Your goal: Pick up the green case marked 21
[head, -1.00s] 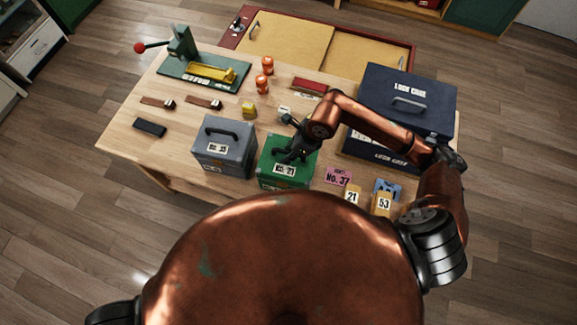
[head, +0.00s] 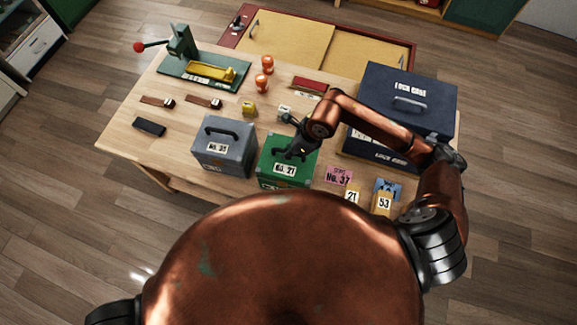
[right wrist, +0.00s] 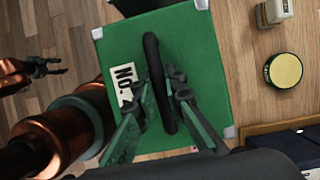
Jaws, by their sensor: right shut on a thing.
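The green case (head: 277,180) stands near the front edge of the wooden table. Its white label reads No. 21 and its black handle (right wrist: 151,65) is on top. My right gripper (head: 293,151) is over the lid, and in the right wrist view its two fingers (right wrist: 160,100) are on either side of the handle, shut on it. I see no clear gap between the case and the table. My left gripper (right wrist: 45,68) shows small at the left of the right wrist view, away from the case; its jaw state is unclear.
A grey case (head: 222,160) stands close on the left of the green one. A large dark blue case (head: 410,90) is at the right.

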